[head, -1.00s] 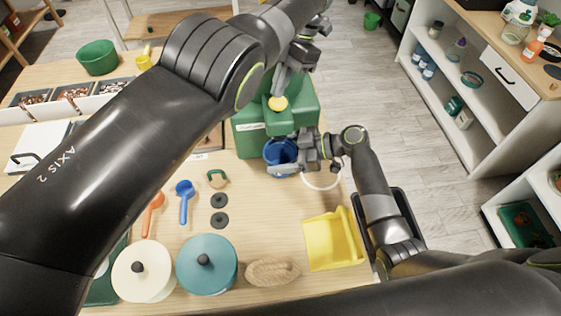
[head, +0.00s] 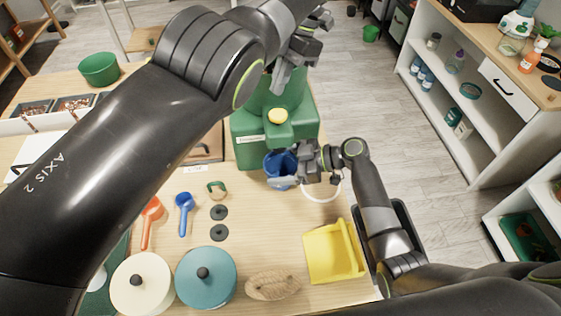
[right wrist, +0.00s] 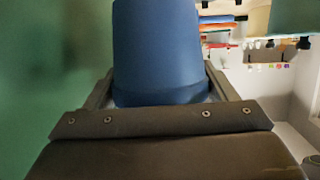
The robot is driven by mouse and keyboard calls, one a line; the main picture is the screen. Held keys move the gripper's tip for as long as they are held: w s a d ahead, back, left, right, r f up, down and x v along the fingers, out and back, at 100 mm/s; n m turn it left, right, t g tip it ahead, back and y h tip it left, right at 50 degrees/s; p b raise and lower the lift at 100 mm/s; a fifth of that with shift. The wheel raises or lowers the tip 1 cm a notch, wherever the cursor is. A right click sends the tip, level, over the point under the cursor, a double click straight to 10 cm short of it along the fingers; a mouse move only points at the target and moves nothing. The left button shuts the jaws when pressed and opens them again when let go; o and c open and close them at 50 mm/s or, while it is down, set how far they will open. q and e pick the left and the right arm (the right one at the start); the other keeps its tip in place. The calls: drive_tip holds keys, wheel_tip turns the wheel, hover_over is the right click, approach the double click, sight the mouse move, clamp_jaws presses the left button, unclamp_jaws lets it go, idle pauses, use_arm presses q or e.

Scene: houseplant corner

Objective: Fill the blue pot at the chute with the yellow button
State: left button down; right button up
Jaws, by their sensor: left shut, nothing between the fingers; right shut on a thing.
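The blue pot (head: 276,161) is under the spout of the green chute dispenser (head: 302,119), at its front. My right gripper (head: 284,182) is shut on the blue pot, coming from the right. In the right wrist view the blue pot (right wrist: 156,45) stands between the fingers, its wall filling the middle. The yellow button (head: 278,116) sits on top of the chute's front part. My left gripper (head: 278,88) is shut and empty, a little above the yellow button and apart from it. How full the pot is cannot be told.
A yellow scoop-like bin (head: 330,252), a white ring (head: 322,190), blue scoop (head: 184,212), orange scoop (head: 149,218), two lidded pots and a brush (head: 272,284) lie on the table. A green pot (head: 99,69) stands far left. White shelves stand right, across open floor.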

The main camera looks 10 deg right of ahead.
use_arm(q)
wheel_tip(320, 180, down, 5)
drive_tip(key=shift+s+r, duration=0.1)
drive_tip(key=shift+r, duration=0.1)
wheel_tip(320, 180, up, 7)
use_arm(e)
drive_tip(key=shift+w, duration=0.1)
use_arm(q)
drive_tip(key=w+a+m+t+h, duration=0.1)
drive_tip(key=w+a, duration=0.2)
drive_tip(key=w, duration=0.1)
drive_tip(key=w+a+r+m+t+h, duration=0.1)
drive_tip(key=w+a+m+h, duration=0.1)
drive_tip(key=w, duration=0.3)
drive_tip(key=w+a+r+m+h, duration=0.1)
drive_tip(key=w+a+h, duration=0.1)
drive_tip(key=w+a, duration=0.2)
drive_tip(key=shift+w+a+r+t, duration=0.1)
drive_tip(key=shift+w+a+t, duration=0.15)
drive_tip(key=shift+a+t, duration=0.25)
drive_tip(key=w+a+f, duration=0.2)
drive_tip(key=a+f, duration=0.2)
drive_tip(key=a, duration=0.4)
drive_tip(key=w+a+f+m+t, duration=0.1)
drive_tip(key=w+a+f, duration=0.2)
drive_tip(key=a, duration=0.4)
drive_tip(key=shift+w+a+f+m, duration=0.2)
drive_tip(key=shift+a+f+m, duration=0.15)
drive_tip(key=shift+f, duration=0.55)
